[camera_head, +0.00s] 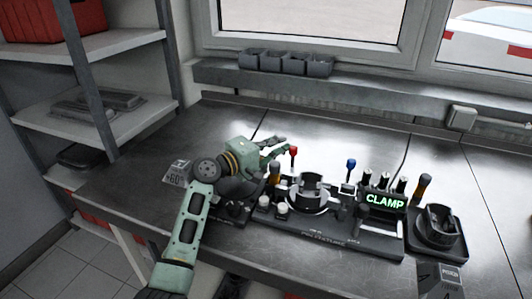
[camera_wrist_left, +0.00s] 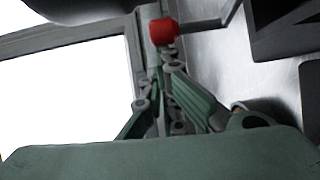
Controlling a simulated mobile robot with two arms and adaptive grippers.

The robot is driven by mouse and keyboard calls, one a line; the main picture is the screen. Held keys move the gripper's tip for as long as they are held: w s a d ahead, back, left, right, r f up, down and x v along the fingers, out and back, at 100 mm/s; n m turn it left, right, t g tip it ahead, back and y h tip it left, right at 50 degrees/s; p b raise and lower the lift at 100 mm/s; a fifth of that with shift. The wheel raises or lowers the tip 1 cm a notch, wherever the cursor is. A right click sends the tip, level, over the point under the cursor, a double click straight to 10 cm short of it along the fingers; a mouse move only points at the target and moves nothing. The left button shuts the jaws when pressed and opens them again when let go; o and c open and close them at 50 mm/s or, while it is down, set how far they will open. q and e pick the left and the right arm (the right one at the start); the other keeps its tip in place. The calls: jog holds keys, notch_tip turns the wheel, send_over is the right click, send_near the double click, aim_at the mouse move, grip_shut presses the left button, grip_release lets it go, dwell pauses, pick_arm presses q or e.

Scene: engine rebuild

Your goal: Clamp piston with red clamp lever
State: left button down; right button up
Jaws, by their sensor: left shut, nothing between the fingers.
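The red clamp lever (camera_head: 294,150) stands up at the back left of the dark fixture (camera_head: 330,240), its red knob on top. The knob also shows in the left wrist view (camera_wrist_left: 163,31), just beyond my fingertips. My left gripper (camera_head: 279,147) is shut and empty, just left of the lever; whether it touches the lever I cannot tell. A dark cylindrical part (camera_head: 311,183), seemingly the piston, sits upright in a bright ring in the middle of the fixture. My right gripper is out of view.
A blue-knobbed lever (camera_head: 351,163) stands right of the piston. A sign (camera_head: 386,201) reads CLAMP in green. Tools with orange handles stand around the fixture. A tray (camera_head: 452,250) with another dark part is at the right. Several grey bins (camera_head: 286,63) stand on the back ledge.

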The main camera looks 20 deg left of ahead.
pick_arm(q)
jog(key=shift+w+d, duration=0.25)
dwell(0.4)
dwell(1.1)
